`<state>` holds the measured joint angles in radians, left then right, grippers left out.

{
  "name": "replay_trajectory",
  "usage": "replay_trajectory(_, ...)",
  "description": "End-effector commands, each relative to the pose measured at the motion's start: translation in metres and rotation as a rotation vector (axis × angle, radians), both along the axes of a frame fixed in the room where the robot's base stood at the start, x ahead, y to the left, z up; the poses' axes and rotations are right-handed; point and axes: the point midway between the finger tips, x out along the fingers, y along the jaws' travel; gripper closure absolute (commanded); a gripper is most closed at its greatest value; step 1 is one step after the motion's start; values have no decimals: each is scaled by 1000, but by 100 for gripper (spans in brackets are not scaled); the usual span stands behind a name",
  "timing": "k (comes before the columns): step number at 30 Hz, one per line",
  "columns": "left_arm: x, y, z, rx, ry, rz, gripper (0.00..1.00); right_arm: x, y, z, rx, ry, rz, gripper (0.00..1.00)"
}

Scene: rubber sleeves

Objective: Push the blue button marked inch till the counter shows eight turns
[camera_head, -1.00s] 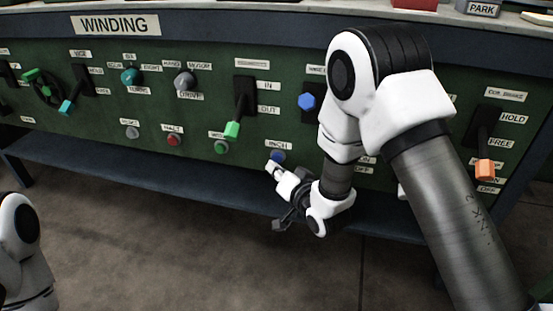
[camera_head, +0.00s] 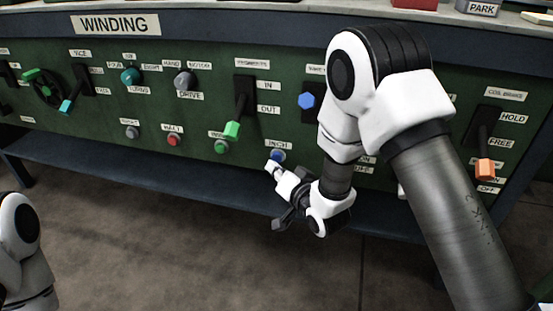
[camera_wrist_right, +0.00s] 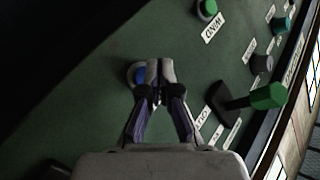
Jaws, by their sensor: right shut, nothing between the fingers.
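The blue inch button (camera_head: 278,155) sits on the green panel under its INCH label (camera_head: 278,145). It also shows in the right wrist view (camera_wrist_right: 139,75), blue in a pale round collar. My right gripper (camera_head: 272,166) is shut and empty, with its fingertips right at the button. In the right wrist view the shut fingertips (camera_wrist_right: 154,72) overlap the button's edge and hide part of it. I cannot tell whether they touch it or how far it is pressed. I see no counter that I can read. Only a part of my left arm shows at the lower left, without its gripper.
A green button (camera_head: 221,147) and a green-handled lever (camera_head: 233,129) are left of the inch button. An orange-handled lever (camera_head: 485,169) is at the right. A dark blue ledge (camera_head: 180,180) runs below the panel.

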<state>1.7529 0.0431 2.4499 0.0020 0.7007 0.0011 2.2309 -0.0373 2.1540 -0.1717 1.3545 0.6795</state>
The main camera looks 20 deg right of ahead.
Motion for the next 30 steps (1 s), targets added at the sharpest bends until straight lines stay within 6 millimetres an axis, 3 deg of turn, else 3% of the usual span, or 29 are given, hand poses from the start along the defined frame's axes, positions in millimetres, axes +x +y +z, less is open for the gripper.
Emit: replay_trajectory(30,0,0,6,0,0,0,33,9,-6,1,0,0,0,100)
